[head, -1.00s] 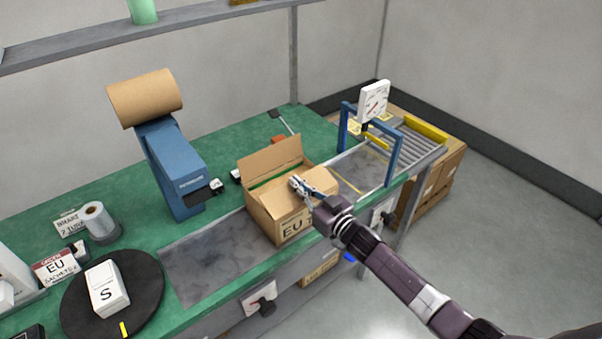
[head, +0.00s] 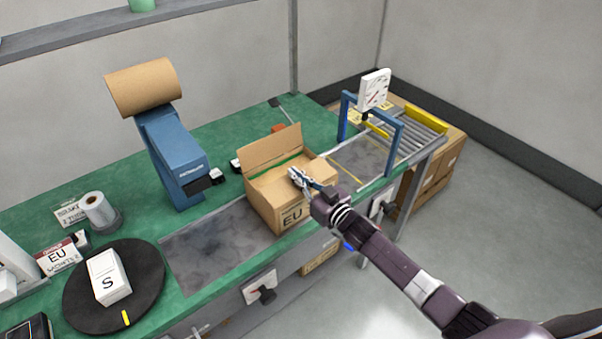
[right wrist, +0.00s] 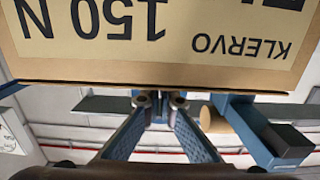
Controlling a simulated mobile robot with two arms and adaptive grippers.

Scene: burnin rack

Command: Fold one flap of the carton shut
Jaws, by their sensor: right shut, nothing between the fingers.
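The brown carton (head: 266,208) stands on the bench, its printed front facing me. Its back flap (head: 268,147) stands up and leans back. A right flap (head: 322,169) shows beside my gripper, and a narrow green strip shows along the back of the opening. My right gripper (head: 297,176) is shut and empty, over the carton's top near the front edge. Whether it touches cardboard is unclear. In the right wrist view, the fingers (right wrist: 160,104) lie just beyond the top edge of the carton's front (right wrist: 150,60), whose print appears upside down. My left gripper is out of view.
A blue dispenser with a brown paper roll (head: 145,87) stands left of the carton. A blue gauge frame (head: 398,150) and a roller conveyor (head: 412,125) are to the right. A black turntable (head: 145,290) carries a white box (head: 107,280). The grey strip (head: 205,250) left of the carton is clear.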

